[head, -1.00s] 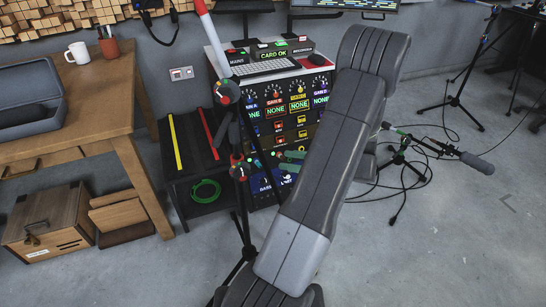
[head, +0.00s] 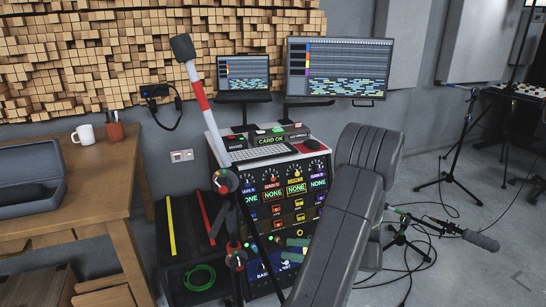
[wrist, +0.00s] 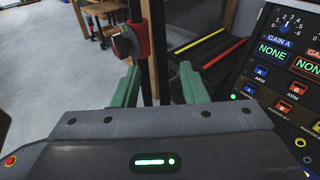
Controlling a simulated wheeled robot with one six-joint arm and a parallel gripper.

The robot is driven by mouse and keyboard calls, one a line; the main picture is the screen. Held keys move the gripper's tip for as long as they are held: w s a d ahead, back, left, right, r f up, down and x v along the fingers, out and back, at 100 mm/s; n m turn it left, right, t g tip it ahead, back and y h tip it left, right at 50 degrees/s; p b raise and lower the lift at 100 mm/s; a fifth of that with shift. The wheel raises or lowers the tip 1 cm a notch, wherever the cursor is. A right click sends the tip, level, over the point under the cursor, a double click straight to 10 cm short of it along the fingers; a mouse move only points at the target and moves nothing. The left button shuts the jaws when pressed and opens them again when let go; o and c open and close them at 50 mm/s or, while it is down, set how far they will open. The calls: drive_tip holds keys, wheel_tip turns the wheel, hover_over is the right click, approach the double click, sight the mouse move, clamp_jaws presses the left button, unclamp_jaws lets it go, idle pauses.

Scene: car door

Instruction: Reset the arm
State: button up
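My gripper (wrist: 158,88) has two green fingers, spread apart with a gap between them in the wrist view. The dark pole of a microphone stand (wrist: 147,60) with a red clamp (wrist: 136,40) shows beyond the gap; I see nothing gripped. In the head view my gripper (head: 292,250) is small and partly hidden behind my grey arm, in front of the control console (head: 262,215). The arm reaches from the bottom up to the right of the console, bent at the elbow. The stand (head: 227,190) is just left of the gripper, carrying a red-and-white boom with a dark microphone.
A wooden desk (head: 95,195) with a case, a white mug (head: 83,134) and a pen cup stands at left. A low black rack (head: 190,245) holds a green cable. Another microphone stand (head: 450,222) and loose cables lie right of my arm. Open floor shows at right.

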sight(259, 245)
drive_tip(key=b+x, duration=0.1)
drive_tip(key=x, duration=0.9)
drive_tip(key=shift+w+a+f, duration=0.1)
drive_tip(key=shift+w+a, duration=0.1)
drive_tip(key=shift+a, duration=0.15)
drive_tip(key=shift+d, duration=0.1)
drive_tip(key=p+v, duration=0.2)
drive_tip(key=v, duration=1.2)
drive_tip(key=b+x, duration=0.2)
drive_tip(key=x, duration=1.2)
drive_tip(key=shift+a, duration=0.25)
drive_tip(key=s+d+r+n+g+h+p, duration=0.1)
drive_tip(key=s+d+r+g+h+p, duration=0.15)
drive_tip(key=d+r+h+p, duration=1)
drive_tip(key=d+r+g+h+p, duration=0.1)
drive_tip(key=r+h+p, duration=0.2)
drive_tip(key=r, duration=0.8)
drive_tip(key=d+r+n+h+p, duration=0.1)
drive_tip(key=d+r+h+p, duration=0.1)
drive_tip(key=r, duration=1)
drive_tip(key=shift+s+d+r+g+h+p, duration=0.15)
drive_tip(key=shift+d+r+g+h+p, duration=0.15)
drive_tip(key=shift+h+p, duration=0.6)
